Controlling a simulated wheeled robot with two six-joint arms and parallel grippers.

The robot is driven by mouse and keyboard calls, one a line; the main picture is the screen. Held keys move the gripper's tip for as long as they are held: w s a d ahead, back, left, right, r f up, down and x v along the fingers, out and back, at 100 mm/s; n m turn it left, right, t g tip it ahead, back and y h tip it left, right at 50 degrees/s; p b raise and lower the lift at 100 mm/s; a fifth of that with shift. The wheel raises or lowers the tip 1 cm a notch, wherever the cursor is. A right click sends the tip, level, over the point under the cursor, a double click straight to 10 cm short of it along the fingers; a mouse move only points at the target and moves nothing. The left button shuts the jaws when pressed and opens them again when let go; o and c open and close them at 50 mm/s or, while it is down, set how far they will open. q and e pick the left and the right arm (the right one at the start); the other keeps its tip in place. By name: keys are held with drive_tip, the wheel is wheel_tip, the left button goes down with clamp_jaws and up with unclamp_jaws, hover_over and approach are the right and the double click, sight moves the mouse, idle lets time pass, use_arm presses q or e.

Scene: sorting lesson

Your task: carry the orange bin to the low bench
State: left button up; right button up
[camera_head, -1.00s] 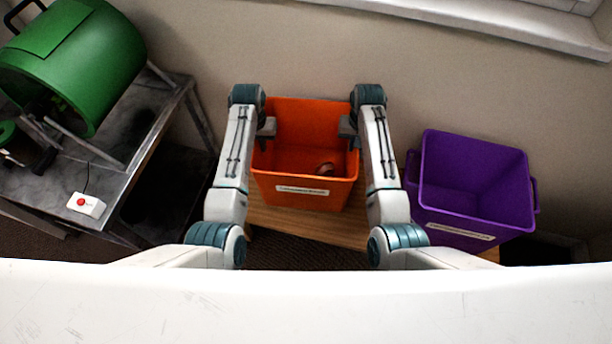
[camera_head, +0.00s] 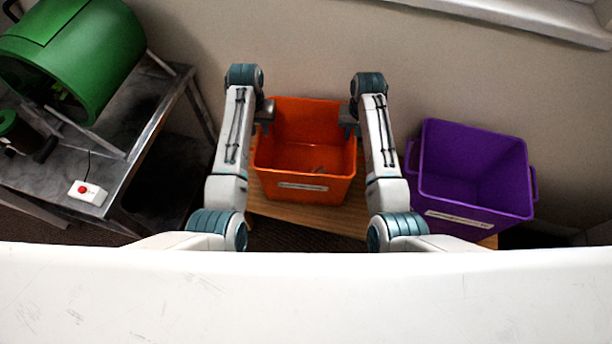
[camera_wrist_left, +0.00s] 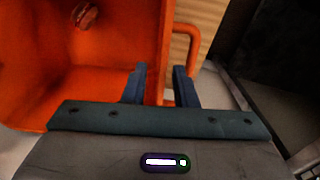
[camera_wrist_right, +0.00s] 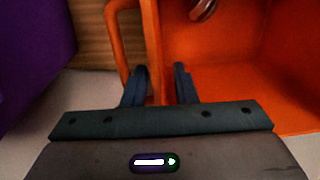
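The orange bin (camera_head: 305,188), with a white label on its front, appears to stand on the wooden low bench (camera_head: 290,221), between my arms. A small shiny coppery item (camera_wrist_left: 84,15) lies inside it. My left gripper (camera_head: 265,114) is at the bin's left rim; in the left wrist view its fingers (camera_wrist_left: 160,82) stand apart around the rim line near the side handle (camera_wrist_left: 190,48). My right gripper (camera_head: 348,117) is at the right rim; in the right wrist view its fingers (camera_wrist_right: 161,82) are apart too, near the other handle (camera_wrist_right: 116,45). Fingertip contact is unclear.
A purple bin (camera_head: 472,185) stands close to the right of my right arm, on the bench's right part. At left, a metal table (camera_head: 130,145) carries a green drum (camera_head: 75,50) and a red button box (camera_head: 87,192). The wall is close behind.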

drive_tip(key=shift+r, duration=0.15)
use_arm(q)
wheel_tip(320, 180, up, 10)
drive_tip(key=shift+a+f, duration=0.15)
drive_tip(key=shift+f, duration=0.1)
use_arm(e)
wheel_tip(320, 180, up, 12)
drive_tip(key=shift+d, duration=0.2)
idle(0.4)
